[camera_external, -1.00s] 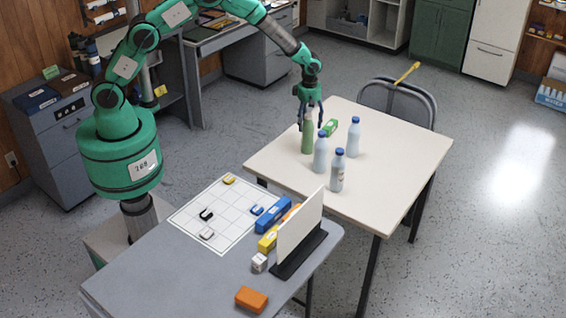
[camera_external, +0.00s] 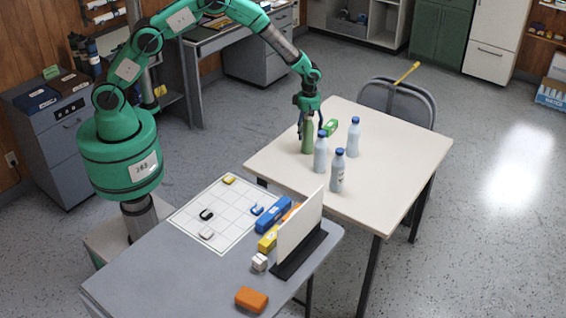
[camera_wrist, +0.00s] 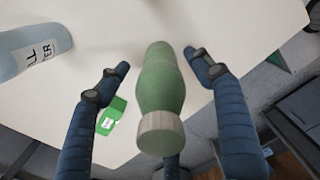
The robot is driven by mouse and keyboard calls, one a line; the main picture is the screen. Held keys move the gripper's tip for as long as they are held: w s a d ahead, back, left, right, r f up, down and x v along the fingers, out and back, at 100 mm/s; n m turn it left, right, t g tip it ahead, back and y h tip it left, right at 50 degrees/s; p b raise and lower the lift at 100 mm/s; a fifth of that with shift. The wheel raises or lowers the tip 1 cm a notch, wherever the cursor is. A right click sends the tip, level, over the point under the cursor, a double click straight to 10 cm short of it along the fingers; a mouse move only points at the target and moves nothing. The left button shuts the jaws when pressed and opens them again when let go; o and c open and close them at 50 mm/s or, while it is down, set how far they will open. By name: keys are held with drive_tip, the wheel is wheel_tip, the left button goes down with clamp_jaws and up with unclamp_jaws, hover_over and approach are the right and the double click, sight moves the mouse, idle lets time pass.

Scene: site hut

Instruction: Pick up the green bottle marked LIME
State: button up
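A green bottle (camera_external: 308,140) with a pale cap stands upright near the left edge of the cream table (camera_external: 395,190). No LIME lettering is readable on it in either view. My gripper (camera_external: 309,124) is over the bottle from above. In the wrist view the green bottle (camera_wrist: 162,85) lies between the two main blue fingers of my gripper (camera_wrist: 157,61). They are spread, with a gap on each side of the bottle. A further finger shows partly behind the cap.
A small green box (camera_external: 329,127) lies close to the green bottle. A grey table (camera_external: 170,275) with a grid sheet and small items is in front.

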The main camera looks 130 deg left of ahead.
sight(307, 123)
drive_tip(key=c, duration=1.1)
drive_tip(key=shift+r, duration=0.1)
drive_tip(key=shift+r, duration=0.8)
drive_tip(key=shift+s+d+r+p, duration=0.15)
drive_tip(key=shift+r+p, duration=0.2)
drive_tip(key=shift+r, duration=0.6)
drive_tip(key=s+d+r+p, duration=0.1)
drive_tip(key=s+d, duration=0.9)
drive_tip(key=d, duration=0.1)
drive_tip(key=shift+s+d+r, duration=0.15)
drive_tip(key=shift+s+d, duration=0.05)
drive_tip(key=shift+d, duration=0.1)
